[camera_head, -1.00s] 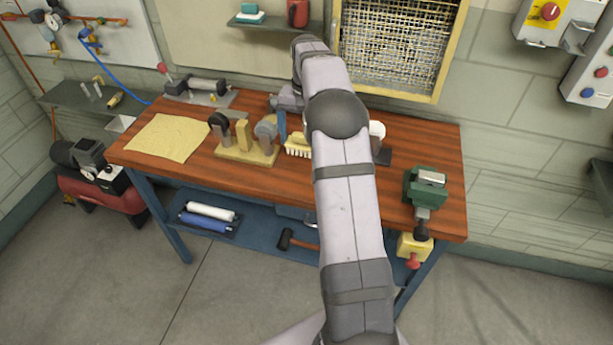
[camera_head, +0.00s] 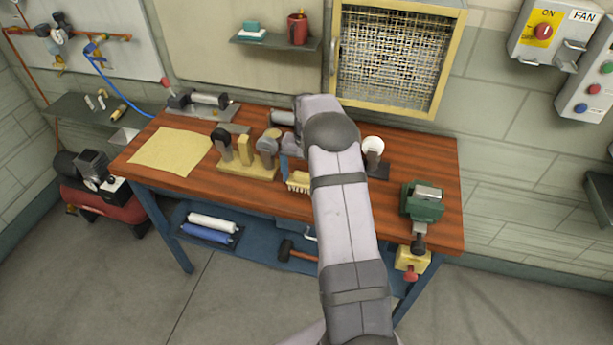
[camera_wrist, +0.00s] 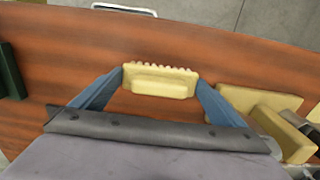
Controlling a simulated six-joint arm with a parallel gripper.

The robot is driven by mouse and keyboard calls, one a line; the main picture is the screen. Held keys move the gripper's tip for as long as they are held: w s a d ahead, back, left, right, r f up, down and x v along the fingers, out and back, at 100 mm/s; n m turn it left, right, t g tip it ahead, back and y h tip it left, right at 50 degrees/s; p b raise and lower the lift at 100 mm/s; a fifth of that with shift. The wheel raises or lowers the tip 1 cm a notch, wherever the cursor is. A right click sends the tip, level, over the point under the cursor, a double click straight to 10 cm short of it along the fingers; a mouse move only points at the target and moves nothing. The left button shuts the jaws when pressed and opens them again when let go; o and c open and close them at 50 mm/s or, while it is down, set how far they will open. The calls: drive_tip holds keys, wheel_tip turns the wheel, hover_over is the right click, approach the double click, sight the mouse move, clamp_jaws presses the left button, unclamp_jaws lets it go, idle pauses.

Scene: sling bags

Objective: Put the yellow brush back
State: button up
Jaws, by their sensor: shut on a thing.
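The yellow brush (camera_wrist: 160,82) is a pale yellow block with a row of bristles on its far side in the wrist view. My gripper (camera_wrist: 161,84) has its blue fingers on the brush's two ends and is shut on it. In the head view the brush (camera_head: 298,183) shows just left of my arm, which hides its right part. Left of it stands a pale yellow stand (camera_head: 238,172) with an upright yellow block (camera_head: 245,149) between two dark-grey round-topped pieces. In the wrist view the stand (camera_wrist: 240,97) is right of the brush, apart from it.
A yellow sheet (camera_head: 170,151) lies on the left of the wooden bench (camera_head: 330,228). A green vise (camera_head: 422,205) is at its right end. A white round-headed item (camera_head: 373,148) stands right of my arm. The bench front near the brush is bare.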

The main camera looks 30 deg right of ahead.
drive_tip(key=shift+f, duration=0.3)
drive_tip(key=shift+f, duration=0.2)
drive_tip(key=o, duration=0.7)
drive_tip(key=shift+r, duration=0.1)
wheel_tip(320, 180, up, 12)
drive_tip(key=b, duration=0.3)
drive_tip(key=shift+r, duration=0.15)
